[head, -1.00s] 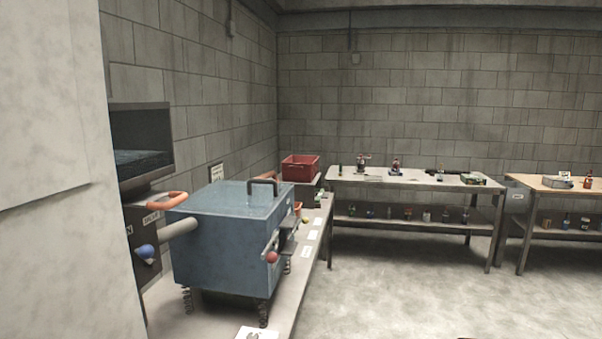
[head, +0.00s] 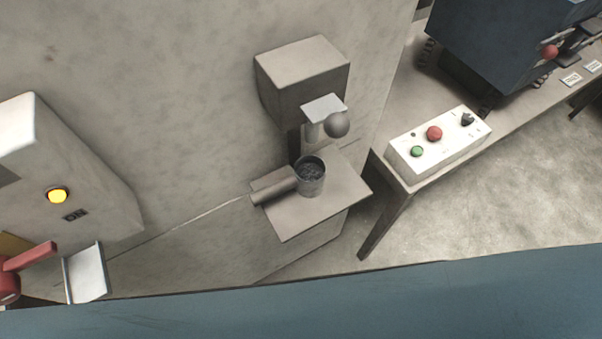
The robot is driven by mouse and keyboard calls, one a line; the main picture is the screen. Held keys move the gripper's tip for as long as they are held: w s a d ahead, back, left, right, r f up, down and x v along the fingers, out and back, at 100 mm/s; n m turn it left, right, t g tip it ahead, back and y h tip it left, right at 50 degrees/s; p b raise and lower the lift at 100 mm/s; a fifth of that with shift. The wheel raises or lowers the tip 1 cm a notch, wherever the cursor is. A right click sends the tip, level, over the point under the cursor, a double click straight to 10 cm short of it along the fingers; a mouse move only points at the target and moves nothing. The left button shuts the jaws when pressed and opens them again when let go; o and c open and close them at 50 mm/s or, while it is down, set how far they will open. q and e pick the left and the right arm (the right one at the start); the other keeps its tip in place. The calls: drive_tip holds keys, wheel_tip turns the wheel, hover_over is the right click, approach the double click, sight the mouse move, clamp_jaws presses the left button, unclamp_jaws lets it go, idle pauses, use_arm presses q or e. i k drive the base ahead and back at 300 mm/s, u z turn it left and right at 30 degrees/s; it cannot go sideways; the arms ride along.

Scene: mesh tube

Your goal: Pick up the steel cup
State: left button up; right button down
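The steel cup (head: 312,181) stands upright on a small grey shelf (head: 298,218) that juts from the pale wall. It is a grey metal cylinder with dark contents inside. A short grey cylindrical bar (head: 273,191) extends from its left side, perhaps its handle. A dispenser-like box (head: 303,75) with a dark round knob (head: 336,124) is just above and behind the cup. Neither of my grippers is in view.
A white control box (head: 437,150) with red and green buttons sits on a bench at the right. A box with a lit yellow lamp (head: 57,195) is at the left, above a red handle (head: 30,256). A blue surface crosses the bottom. Floor shows at the right.

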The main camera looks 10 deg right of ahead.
sight(307, 178)
drive_tip(key=u, duration=0.4)
drive_tip(key=k, duration=1.1)
drive_tip(key=u, duration=0.8)
